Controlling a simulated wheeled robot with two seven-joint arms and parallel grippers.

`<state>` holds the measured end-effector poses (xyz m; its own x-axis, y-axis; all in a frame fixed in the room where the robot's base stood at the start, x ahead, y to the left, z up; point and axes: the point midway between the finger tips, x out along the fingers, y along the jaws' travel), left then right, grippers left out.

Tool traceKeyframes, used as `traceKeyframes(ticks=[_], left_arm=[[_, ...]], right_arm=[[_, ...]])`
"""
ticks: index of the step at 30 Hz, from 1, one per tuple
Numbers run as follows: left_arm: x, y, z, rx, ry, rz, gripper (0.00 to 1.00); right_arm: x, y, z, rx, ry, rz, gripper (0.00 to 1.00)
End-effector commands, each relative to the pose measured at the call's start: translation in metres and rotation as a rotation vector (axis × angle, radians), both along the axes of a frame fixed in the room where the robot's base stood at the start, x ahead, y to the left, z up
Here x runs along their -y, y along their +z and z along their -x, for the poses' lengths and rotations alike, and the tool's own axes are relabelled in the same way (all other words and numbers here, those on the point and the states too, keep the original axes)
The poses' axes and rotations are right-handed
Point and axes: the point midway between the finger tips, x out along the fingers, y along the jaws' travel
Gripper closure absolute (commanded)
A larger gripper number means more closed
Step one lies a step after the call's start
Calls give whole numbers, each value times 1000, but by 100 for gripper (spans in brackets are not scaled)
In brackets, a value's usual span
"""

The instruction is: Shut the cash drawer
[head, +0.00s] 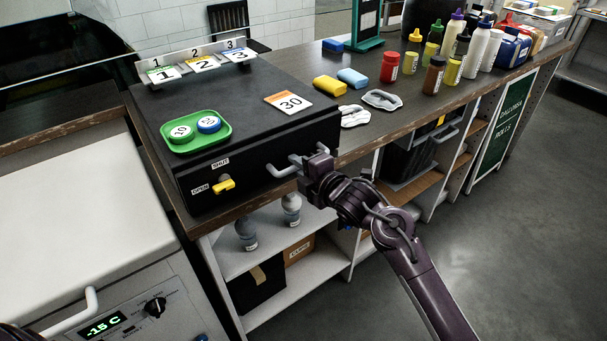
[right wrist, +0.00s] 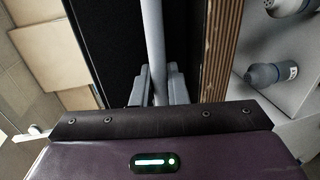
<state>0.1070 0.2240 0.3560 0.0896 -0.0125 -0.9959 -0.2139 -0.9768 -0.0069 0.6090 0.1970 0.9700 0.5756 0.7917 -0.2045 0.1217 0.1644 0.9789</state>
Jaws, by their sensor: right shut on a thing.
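The black cash drawer unit (head: 250,165) sits on the dark counter, with a grey bar handle (head: 283,171) on its front. My right gripper (head: 310,170) is at the right part of this handle. In the right wrist view the fingers (right wrist: 157,88) are shut on the handle bar (right wrist: 153,35), against the black front. A yellow lever (head: 224,185) sits on the front's left, between the OPEN label (head: 201,189) and the SHUT label (head: 220,162). I cannot tell whether the drawer front stands out from its housing. My left gripper is not in view.
A green tray (head: 180,146) with two round tins and a "30" card (head: 289,103) lie on top of the unit. Several bottles (head: 434,75) stand on the counter's right. Below are open shelves (head: 270,242); a white freezer (head: 60,215) stands left.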

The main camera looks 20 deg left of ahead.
Motion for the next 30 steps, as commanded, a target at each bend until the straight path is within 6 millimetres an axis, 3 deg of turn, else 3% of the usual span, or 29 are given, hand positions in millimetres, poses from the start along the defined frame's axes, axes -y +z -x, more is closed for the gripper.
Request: traceKeyframes(ticks=[1,2,5,17,30], left_arm=[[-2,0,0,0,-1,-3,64],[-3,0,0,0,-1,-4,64],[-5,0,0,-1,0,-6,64],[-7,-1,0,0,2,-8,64],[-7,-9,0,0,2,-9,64]], right_arm=[[1,-2,0,-4,0,3,100],[1,-2,0,-4,0,3,83],[1,-2,0,-4,0,3,70],[7,0,4,-1,-1,2,69],[55,11,39,-1,-1,3,69]])
